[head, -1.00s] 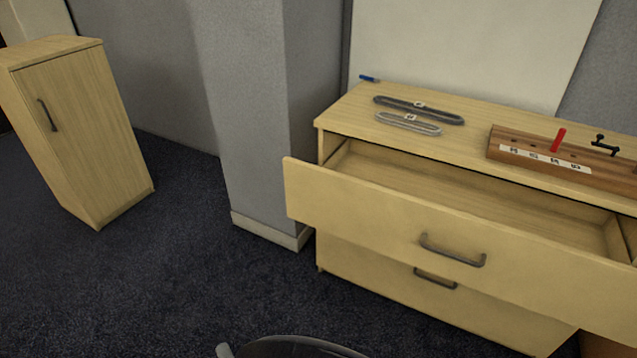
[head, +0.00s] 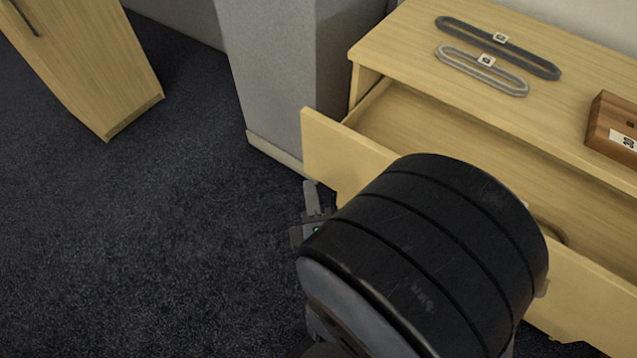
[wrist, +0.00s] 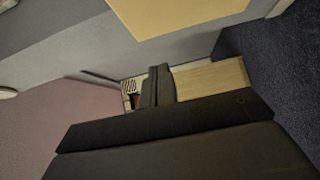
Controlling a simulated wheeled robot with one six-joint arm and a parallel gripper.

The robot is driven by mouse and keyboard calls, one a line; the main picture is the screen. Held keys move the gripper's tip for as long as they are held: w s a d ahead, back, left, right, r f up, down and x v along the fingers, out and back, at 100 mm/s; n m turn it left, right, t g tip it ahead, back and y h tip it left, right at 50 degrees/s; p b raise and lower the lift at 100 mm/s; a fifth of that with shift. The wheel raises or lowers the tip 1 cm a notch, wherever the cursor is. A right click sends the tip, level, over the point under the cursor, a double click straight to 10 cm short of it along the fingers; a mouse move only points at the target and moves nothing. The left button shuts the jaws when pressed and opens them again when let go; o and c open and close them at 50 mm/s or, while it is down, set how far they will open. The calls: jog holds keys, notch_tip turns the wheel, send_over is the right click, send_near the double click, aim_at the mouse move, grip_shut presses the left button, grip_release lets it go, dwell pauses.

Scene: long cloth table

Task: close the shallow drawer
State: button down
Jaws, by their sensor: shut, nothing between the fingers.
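The shallow drawer (head: 326,148) is the upper drawer of a pale wood cabinet and stands pulled out, with its empty floor showing. My arm's thick black link covers the middle of its front, and only part of the dark handle (head: 551,232) shows. My gripper (head: 312,197) is partly visible left of that link, low in front of the drawer's left end. I cannot tell whether it touches the front. In the wrist view, the dark fingers (wrist: 157,86) are together with nothing seen between them.
A black loop (head: 540,67) and a grey loop (head: 510,84) lie on the cabinet top, with a brown wooden block (head: 608,125) at the right. A grey pillar (head: 290,70) stands left of the drawer. Another wood cabinet (head: 90,60) is at the upper left. Dark carpet between is clear.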

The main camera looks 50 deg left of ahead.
aim_at(315, 135)
jog(key=shift+w+a+b, duration=0.5)
jog(key=shift+w+a, duration=3.05)
jog(key=shift+w, duration=0.25)
jog(key=w+a+b, duration=0.4)
jog(key=w+b, duration=0.1)
jog(key=w, duration=1.3)
jog(key=shift+w+a+r+b, duration=0.15)
jog(key=shift+w+a+b, duration=0.05)
jog(key=shift+w+b, duration=0.1)
jog(key=shift+w+r, duration=0.1)
